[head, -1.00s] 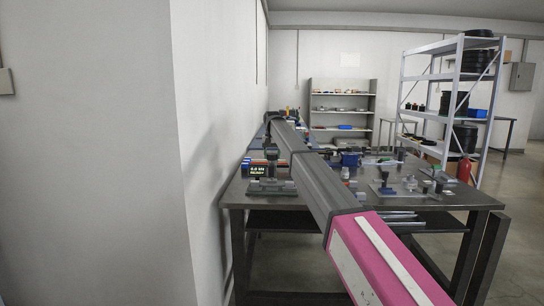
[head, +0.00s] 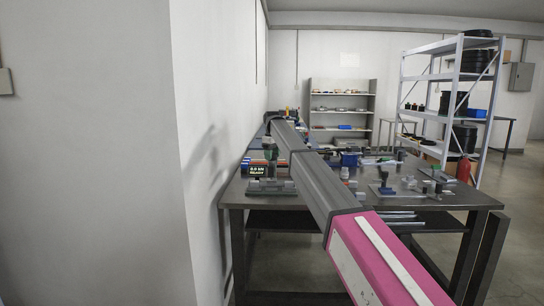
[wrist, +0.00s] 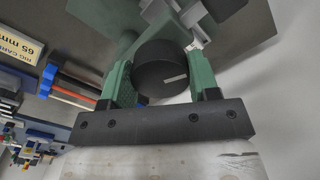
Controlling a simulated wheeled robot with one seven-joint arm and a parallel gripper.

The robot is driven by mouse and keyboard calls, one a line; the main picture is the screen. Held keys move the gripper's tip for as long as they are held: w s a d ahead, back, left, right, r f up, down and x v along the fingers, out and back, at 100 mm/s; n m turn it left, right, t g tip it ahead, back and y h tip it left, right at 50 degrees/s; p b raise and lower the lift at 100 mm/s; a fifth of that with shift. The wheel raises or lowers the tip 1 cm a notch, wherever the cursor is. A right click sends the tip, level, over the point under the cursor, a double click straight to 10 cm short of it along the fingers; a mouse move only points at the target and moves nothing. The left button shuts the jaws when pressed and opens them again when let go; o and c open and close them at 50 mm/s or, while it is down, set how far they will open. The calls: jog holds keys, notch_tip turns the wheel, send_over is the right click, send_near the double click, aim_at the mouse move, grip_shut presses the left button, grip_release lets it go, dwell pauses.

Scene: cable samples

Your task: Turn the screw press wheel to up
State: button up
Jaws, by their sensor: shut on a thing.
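In the wrist view, the black round press wheel (wrist: 162,73) has a pale mark on its face. My gripper (wrist: 161,82) has green fingers on both sides of the wheel and is shut on it. The grey and green parts of the screw press (wrist: 205,18) show behind the wheel. In the head view, the press (head: 272,187) stands at the near left corner of the table. My gripper (head: 270,150) is over it, and the wheel is hidden there.
A small lit display (head: 257,169) stands beside the press. The wall (head: 205,200) is close on the left. Cable samples and fixtures (head: 385,188) lie on the table's right part. A label plate (wrist: 17,47) shows in the wrist view.

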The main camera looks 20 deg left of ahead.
jog(key=shift+n, duration=0.8)
jog(key=o, duration=0.9)
jog(key=shift+r, duration=0.1)
notch_tip(320, 180, up, 11)
jog(key=shift+f, duration=0.15)
